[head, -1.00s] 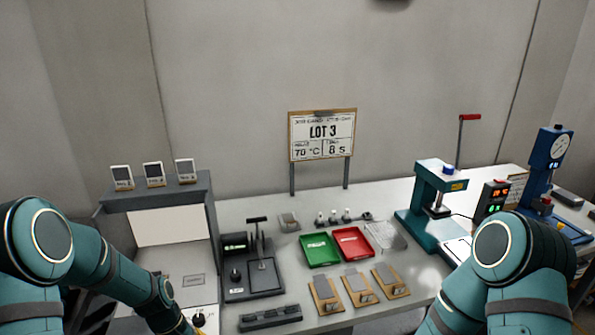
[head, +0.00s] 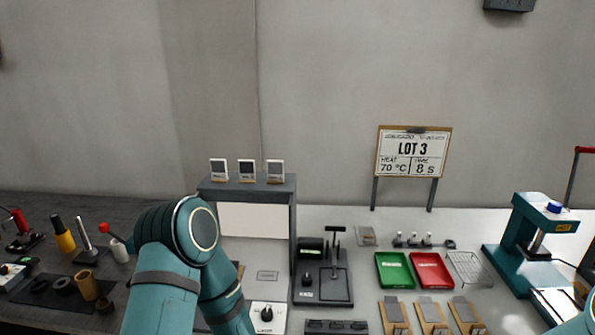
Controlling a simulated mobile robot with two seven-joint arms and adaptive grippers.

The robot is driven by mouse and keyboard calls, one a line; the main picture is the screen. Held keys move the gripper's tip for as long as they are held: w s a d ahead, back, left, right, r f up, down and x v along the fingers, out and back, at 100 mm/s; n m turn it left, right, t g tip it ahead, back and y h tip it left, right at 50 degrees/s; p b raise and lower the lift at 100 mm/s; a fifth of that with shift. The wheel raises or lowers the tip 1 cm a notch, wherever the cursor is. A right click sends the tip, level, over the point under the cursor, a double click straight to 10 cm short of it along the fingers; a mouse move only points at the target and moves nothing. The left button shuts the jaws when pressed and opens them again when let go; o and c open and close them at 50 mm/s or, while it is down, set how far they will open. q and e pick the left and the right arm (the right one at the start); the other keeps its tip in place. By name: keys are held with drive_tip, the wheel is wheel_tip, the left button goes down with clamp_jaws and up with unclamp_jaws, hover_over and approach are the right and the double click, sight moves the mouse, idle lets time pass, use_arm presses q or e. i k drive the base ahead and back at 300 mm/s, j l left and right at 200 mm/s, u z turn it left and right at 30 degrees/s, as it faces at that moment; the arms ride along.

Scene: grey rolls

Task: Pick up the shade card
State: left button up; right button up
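Three small white-framed cards with grey patches, which look like shade cards, stand in a row on top of the grey booth (head: 290,215). They are the left card (head: 219,169), the middle card (head: 247,169) and the right card (head: 275,170). Their labels are too small to read, so I cannot tell which is the shade card. My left arm rises in front of the booth's left side, and its gripper is out of view below. Only a bit of my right arm shows at the right edge, and its gripper is out of view.
A LOT 3 sign (head: 413,152) stands behind the bench. A green tray (head: 394,270), a red tray (head: 432,271) and a wire basket (head: 469,268) lie right of a black device (head: 322,280). A teal press (head: 528,240) stands at right. Tools crowd the dark table (head: 25,205) at left.

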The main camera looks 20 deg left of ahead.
sight(247, 174)
drive_tip(key=u, duration=1.1)
